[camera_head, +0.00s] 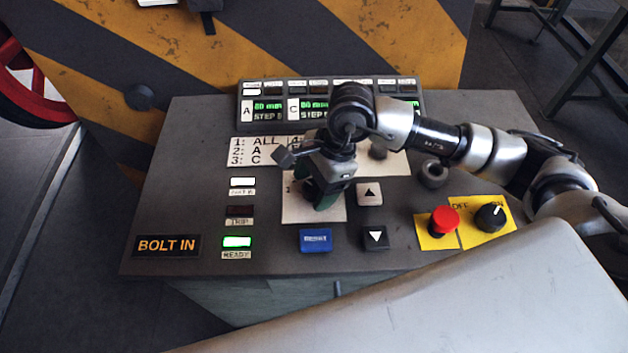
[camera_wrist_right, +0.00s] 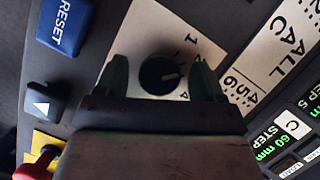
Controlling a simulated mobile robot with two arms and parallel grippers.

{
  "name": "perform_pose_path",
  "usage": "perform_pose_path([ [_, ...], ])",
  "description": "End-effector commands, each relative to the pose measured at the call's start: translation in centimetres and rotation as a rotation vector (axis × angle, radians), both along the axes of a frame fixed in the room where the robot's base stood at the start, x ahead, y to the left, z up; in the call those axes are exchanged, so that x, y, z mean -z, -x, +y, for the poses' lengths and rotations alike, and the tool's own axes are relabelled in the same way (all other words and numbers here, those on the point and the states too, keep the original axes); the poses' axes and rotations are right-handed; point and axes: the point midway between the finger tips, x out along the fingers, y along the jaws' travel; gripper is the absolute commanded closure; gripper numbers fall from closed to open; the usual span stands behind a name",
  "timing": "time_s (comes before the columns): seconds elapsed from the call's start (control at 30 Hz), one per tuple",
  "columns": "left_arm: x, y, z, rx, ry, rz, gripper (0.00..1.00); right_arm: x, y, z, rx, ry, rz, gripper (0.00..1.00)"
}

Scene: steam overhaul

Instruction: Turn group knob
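The group knob (camera_wrist_right: 160,76) is a round black dial with a pale pointer mark on a white plate (camera_wrist_right: 148,32) with numbers around it. In the right wrist view it sits between the two green fingertips of my right gripper (camera_wrist_right: 161,78), with gaps on both sides. My right gripper (camera_head: 322,200) shows over the same plate (camera_head: 295,208) in the head view, pointing down, and hides the knob there. The right gripper is open. A label list (camera_head: 262,151) beside the plate reads "1: ALL, 2: A, 3: C". My left gripper is not in view.
A blue RESET button (camera_head: 316,240) and up (camera_head: 369,194) and down (camera_head: 375,238) arrow buttons lie close to the plate. A red button (camera_head: 443,221) and a black OFF/ON switch (camera_head: 490,217) stand to the right. Behind is a display (camera_head: 265,112).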

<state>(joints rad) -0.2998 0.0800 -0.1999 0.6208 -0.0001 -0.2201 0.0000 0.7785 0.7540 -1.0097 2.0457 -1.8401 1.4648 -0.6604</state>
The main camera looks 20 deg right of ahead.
Motion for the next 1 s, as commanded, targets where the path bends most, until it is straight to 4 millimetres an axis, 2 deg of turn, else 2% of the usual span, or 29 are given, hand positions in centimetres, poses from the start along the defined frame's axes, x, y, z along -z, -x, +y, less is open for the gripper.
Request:
perform_pose_path([
  [0.03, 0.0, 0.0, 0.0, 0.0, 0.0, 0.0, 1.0, 0.0, 0.0, 0.0, 0.0, 0.0, 0.0, 0.38],
  [0.3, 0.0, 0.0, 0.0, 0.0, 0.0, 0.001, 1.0, -0.1, 0.0, 0.0, 0.0, 0.0, 0.0, 0.8],
  [0.63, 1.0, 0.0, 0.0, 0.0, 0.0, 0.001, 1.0, 0.2, 0.0, 0.0, 0.056, 0.0, -0.003, 0.8],
  [1.0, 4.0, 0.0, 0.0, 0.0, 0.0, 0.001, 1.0, 0.3, 0.0, 0.0, 0.297, -0.001, -0.003, 0.8],
])
